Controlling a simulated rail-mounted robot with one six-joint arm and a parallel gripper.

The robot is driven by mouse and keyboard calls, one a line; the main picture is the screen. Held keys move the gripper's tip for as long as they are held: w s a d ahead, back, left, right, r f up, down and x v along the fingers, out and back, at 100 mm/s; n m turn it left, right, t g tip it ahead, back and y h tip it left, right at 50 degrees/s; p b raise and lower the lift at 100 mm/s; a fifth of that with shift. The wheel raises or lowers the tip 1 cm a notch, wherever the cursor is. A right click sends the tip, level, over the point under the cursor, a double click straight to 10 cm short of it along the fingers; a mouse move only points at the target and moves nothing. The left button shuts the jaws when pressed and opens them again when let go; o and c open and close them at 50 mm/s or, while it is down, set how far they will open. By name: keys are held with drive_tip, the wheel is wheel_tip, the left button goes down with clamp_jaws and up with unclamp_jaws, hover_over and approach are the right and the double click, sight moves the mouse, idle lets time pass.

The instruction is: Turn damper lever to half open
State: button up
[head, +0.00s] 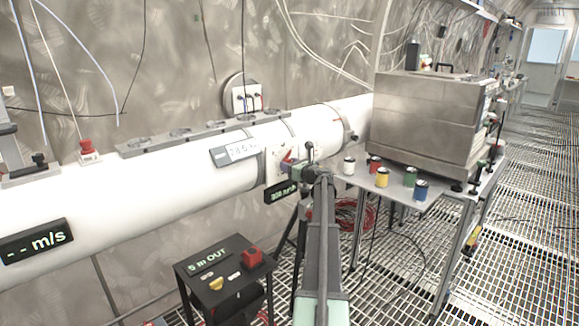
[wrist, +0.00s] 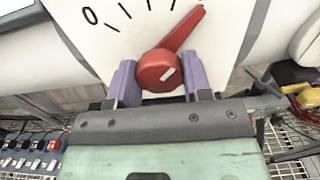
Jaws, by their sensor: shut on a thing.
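The red damper lever (wrist: 183,32) is on a white dial plate (wrist: 130,35) in the wrist view, its arm pointing to the upper right from a round hub with a white mark. A 0 and several black ticks show on the plate, left of the lever arm. My gripper (wrist: 160,75) has its two purple fingers on either side of the hub and is shut on the lever. In the head view the lever (head: 287,161) shows as a small red patch on the white pipe (head: 190,190), with my gripper (head: 298,168) in front, hiding much of the dial.
A dark display (head: 282,192) hangs below the dial, its reading partly hidden. A black stand (head: 222,268) with red and yellow buttons is at lower left. A table (head: 405,190) with several coloured cans and a steel box (head: 430,115) stands to the right. The grated floor lies below.

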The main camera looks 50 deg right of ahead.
drive_tip(key=shift+n, duration=0.3)
drive_tip(key=n, duration=0.4)
drive_tip(key=shift+n, duration=2)
drive_tip(key=o, duration=0.9)
drive_tip(key=s, duration=0.3)
drive_tip(key=s+a, duration=0.1)
drive_tip(key=s, duration=0.6)
drive_tip(key=shift+s+a, duration=0.25)
drive_tip(key=shift+s, duration=0.1)
